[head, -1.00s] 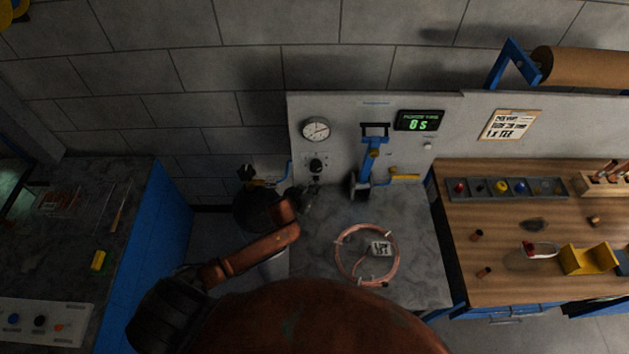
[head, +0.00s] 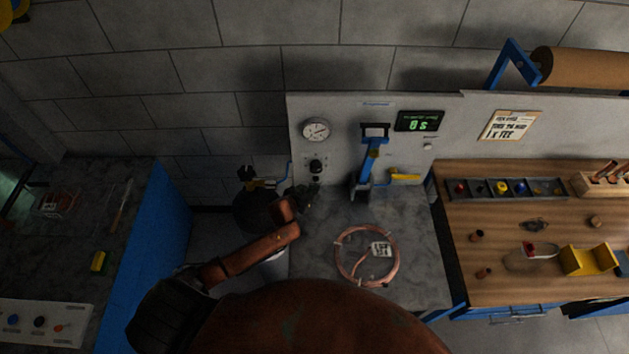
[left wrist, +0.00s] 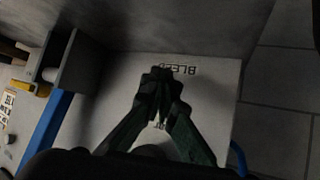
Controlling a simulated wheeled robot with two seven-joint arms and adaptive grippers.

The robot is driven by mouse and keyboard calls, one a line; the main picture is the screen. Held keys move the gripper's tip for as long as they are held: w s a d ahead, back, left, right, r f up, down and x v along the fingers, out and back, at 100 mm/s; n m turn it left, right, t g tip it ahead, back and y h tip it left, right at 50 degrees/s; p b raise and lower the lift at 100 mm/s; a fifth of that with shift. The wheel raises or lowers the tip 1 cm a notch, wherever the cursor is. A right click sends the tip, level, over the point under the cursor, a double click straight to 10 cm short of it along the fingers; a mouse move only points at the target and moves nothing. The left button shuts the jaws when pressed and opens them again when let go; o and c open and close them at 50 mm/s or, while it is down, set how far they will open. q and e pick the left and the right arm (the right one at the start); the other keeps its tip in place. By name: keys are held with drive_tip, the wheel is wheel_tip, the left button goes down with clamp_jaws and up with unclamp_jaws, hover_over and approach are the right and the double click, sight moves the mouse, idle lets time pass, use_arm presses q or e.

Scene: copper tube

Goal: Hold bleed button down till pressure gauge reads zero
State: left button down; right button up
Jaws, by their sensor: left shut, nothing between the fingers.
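The pressure gauge (head: 315,130) is a round white dial on the grey panel in the head view; its reading is too small to tell. Below it on the panel is a black knob (head: 316,165). My left gripper (head: 312,190) is just below that knob, close to the panel's foot. In the left wrist view the shut fingertips (left wrist: 160,78) point at the panel beside the upside-down BLEED label (left wrist: 178,70). The fingers hide the bleed button, and I cannot tell whether they touch it. My right gripper is not in view.
A blue-handled lever (head: 370,160) stands right of the gauge. A green-lit display (head: 419,121) is at upper right. A copper coil (head: 343,262) with a tag lies on the grey bench. A wooden bench (head: 500,230) with small parts is at right.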

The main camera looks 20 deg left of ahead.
use_arm(q)
drive_tip(key=shift+w, duration=0.1)
idle(0.5)
drive_tip(key=shift+w+a, duration=0.15)
drive_tip(key=shift+w, duration=0.25)
drive_tip(key=shift+w+a, duration=0.25)
drive_tip(key=shift+w, duration=0.2)
idle(0.7)
idle(2.9)
drive_tip(key=shift+s+d+p, duration=0.2)
drive_tip(key=shift+s+p, duration=0.2)
drive_tip(key=shift+s, duration=0.05)
drive_tip(key=shift+s+d+p, duration=0.2)
drive_tip(key=shift+s+p, duration=0.15)
drive_tip(key=shift+s, duration=0.1)
drive_tip(key=shift+s+d, duration=0.2)
drive_tip(key=shift+s, duration=0.15)
drive_tip(key=s, duration=0.1)
drive_tip(key=s+d+p, duration=0.1)
drive_tip(key=s+p, duration=0.1)
drive_tip(key=shift+d, duration=0.25)
drive_tip(key=shift+s+d, duration=0.15)
drive_tip(key=shift+s, duration=0.25)
